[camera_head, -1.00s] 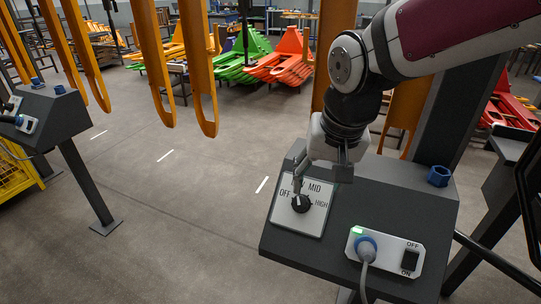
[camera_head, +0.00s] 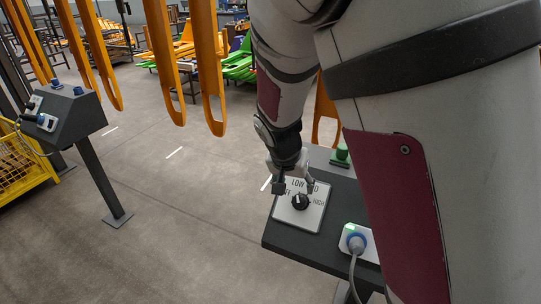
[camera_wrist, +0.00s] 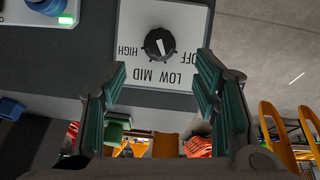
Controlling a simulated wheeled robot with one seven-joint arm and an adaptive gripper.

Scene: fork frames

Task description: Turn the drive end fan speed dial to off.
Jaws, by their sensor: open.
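The fan speed dial (camera_head: 300,202) is a black round knob on a white plate (camera_head: 311,219) marked OFF, LOW, MID and HIGH. In the wrist view the dial (camera_wrist: 159,43) shows upside down, above the fingers. Its white mark points roughly at LOW. My gripper (camera_head: 293,188) hangs at the plate's far edge, just behind the dial, and hides part of the lettering. My gripper (camera_wrist: 165,90) is open, its green-padded fingers spread and empty, apart from the knob. I cannot tell from the labels which end this dial serves.
The dark console (camera_head: 288,239) also carries a plug panel (camera_head: 353,240) with a grey cable and a green button (camera_head: 342,153). My arm hides its right side. A second console (camera_head: 62,117) stands at left. Orange forks (camera_head: 207,70) hang behind.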

